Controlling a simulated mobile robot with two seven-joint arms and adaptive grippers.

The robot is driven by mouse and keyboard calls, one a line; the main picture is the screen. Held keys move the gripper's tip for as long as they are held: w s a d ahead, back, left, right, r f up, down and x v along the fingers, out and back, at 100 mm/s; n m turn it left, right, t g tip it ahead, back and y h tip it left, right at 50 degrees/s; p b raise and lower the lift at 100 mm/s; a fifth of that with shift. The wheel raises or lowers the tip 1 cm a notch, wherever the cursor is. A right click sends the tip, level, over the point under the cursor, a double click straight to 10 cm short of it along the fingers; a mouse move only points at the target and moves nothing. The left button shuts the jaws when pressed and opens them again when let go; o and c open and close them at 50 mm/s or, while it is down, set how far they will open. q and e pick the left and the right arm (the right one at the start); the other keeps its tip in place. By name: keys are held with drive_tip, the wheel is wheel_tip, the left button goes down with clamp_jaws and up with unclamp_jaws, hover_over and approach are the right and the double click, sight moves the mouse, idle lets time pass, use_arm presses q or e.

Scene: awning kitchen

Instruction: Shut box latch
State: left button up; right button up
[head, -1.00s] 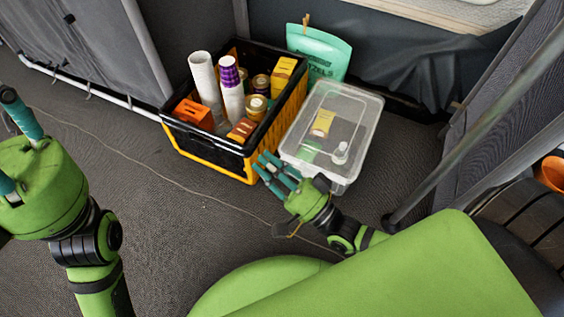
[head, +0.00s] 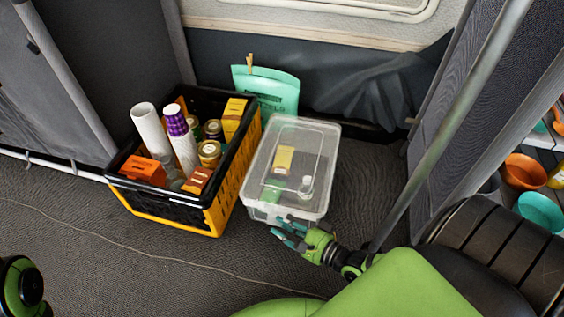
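The clear plastic box (head: 325,150) sits on the carpet, right of the crate, with its translucent lid lying on top. A yellow item and a small white bottle show through the lid. My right gripper (head: 281,232) is at the box's near side, low by its front wall, with its teal fingers spread and nothing seen between them. I cannot tell whether a finger touches the box. The latch itself is too small to make out. Of my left arm only a green and black part shows at the lower left; its gripper is out of the picture.
A black and yellow crate (head: 213,215) with cups, jars and cartons stands close on the box's left. A teal bag (head: 280,88) stands behind. A grey pole (head: 440,130) slants down at the right. The carpet in front of the crate is clear apart from a thin cord.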

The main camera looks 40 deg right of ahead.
drive_tip(key=shift+w, duration=0.2)
clamp_jaws()
drive_tip(key=shift+f, duration=0.1)
